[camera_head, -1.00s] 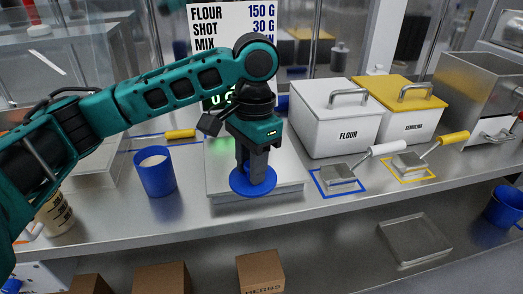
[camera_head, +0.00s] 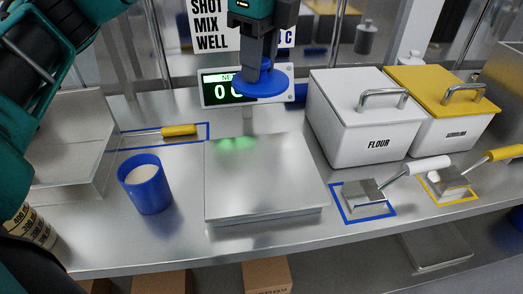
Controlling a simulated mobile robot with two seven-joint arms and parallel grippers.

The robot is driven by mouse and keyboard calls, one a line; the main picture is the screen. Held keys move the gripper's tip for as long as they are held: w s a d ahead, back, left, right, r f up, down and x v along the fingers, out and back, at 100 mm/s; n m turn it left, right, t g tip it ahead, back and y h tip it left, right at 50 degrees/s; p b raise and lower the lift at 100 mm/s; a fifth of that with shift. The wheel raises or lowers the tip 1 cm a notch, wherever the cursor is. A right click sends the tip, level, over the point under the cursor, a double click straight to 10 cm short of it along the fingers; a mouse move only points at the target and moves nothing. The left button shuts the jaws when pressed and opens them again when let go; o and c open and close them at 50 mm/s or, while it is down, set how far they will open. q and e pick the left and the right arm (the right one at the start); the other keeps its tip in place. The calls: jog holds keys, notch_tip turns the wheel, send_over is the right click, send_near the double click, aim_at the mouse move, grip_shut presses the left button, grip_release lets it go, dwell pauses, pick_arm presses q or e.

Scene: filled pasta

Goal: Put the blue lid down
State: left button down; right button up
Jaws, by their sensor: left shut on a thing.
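The blue lid (camera_head: 275,86) is a flat round disc with a knob on top. My left gripper (camera_head: 262,62) is shut on the lid's knob and holds it in the air, in front of the scale display in the picture. A blue cup (camera_head: 148,192) with white contents stands uncovered on the steel counter, left of the scale. The scale's square steel plate (camera_head: 262,180) is bare. My right gripper is not in view.
The white flour bin (camera_head: 360,120) and the yellow-lidded semolina bin (camera_head: 440,85) stand at the back right. Metal scoops (camera_head: 366,194) lie in blue and yellow outlines. A yellow-handled tool (camera_head: 180,130) lies behind the cup. Bare counter (camera_head: 185,235) shows between cup and scale.

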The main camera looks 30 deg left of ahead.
pick_arm(q)
jog(key=shift+w+a+f, duration=0.1)
jog(key=shift+w, duration=0.05)
notch_tip(320, 180, down, 15)
jog(key=b, duration=0.2)
jog(key=shift+b, duration=0.3)
jog(key=shift+f+b, duration=0.3)
jog(key=shift+f, duration=2.1)
jog(key=c, duration=0.8)
grip_release()
jog(key=shift+f, duration=0.1)
